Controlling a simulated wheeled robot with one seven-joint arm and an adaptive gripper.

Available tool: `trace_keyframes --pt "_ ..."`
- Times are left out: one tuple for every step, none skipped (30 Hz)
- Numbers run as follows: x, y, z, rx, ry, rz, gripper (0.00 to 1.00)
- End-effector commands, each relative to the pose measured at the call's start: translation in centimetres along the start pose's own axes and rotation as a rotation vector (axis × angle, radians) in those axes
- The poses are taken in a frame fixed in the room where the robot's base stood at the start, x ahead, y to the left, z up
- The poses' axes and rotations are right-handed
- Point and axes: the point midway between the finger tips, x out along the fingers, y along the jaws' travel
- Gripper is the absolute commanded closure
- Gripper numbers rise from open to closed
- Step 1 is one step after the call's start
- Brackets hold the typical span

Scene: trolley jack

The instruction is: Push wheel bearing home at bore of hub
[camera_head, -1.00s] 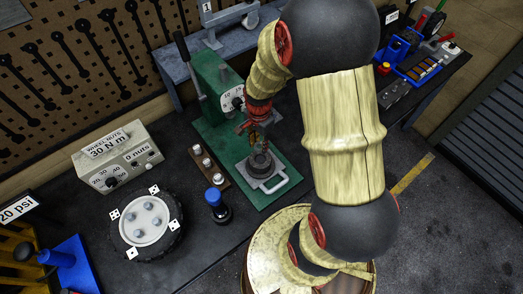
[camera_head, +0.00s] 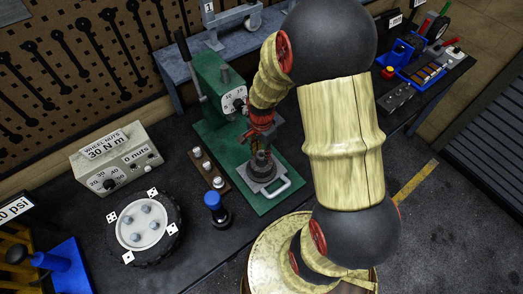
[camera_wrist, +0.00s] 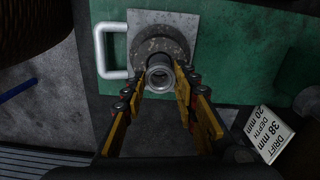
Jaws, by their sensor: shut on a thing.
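The hub (camera_wrist: 152,45) is a dark grey round part on a grey plate with a light handle, on the green press base. It also shows in the head view (camera_head: 264,171), partly under my gripper. The wheel bearing (camera_wrist: 160,70) is a small shiny metal ring between my fingertips in the wrist view. My gripper (camera_wrist: 161,76) is shut on it, with one yellow finger at each side. In the head view my gripper (camera_head: 260,143) is right above the hub, pointing down. The ring overlaps the near part of the hub in the wrist view. The bore is hidden, and I cannot tell whether they touch.
The green press (camera_head: 217,82) with its lever stands just behind. A rack with small parts (camera_head: 205,168) and a blue-topped tool (camera_head: 213,201) are to the left. A wheel (camera_head: 143,226) lies farther left. A drift label (camera_wrist: 270,133) is at right in the wrist view.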

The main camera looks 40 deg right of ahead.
Motion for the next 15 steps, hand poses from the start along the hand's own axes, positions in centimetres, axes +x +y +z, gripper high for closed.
trace_keyframes --pt "0.7 0.0 0.0 0.0 0.0 0.0 0.98" --pt "1.0 0.0 0.0 0.0 0.0 0.0 0.98" --pt "1.3 0.0 0.0 0.0 0.0 0.0 0.98" --pt "1.5 0.0 0.0 0.0 0.0 0.0 0.98" --pt "1.6 0.0 0.0 0.0 0.0 0.0 0.98" --pt "1.8 0.0 0.0 0.0 0.0 0.0 0.98" --pt "1.9 0.0 0.0 0.0 0.0 0.0 0.98" --pt "2.0 0.0 0.0 0.0 0.0 0.0 0.98" --pt "2.0 0.0 0.0 0.0 0.0 -0.001 0.98" --pt "2.1 0.0 0.0 0.0 0.0 -0.001 0.98" --pt "2.1 0.0 0.0 0.0 0.0 -0.001 0.98" --pt "2.1 0.0 0.0 0.0 0.0 -0.001 0.98" --pt "2.1 0.0 0.0 0.0 0.0 -0.001 0.98" --pt "2.1 0.0 0.0 0.0 0.0 -0.001 0.98" --pt "2.0 0.0 0.0 0.0 0.0 -0.001 0.98"
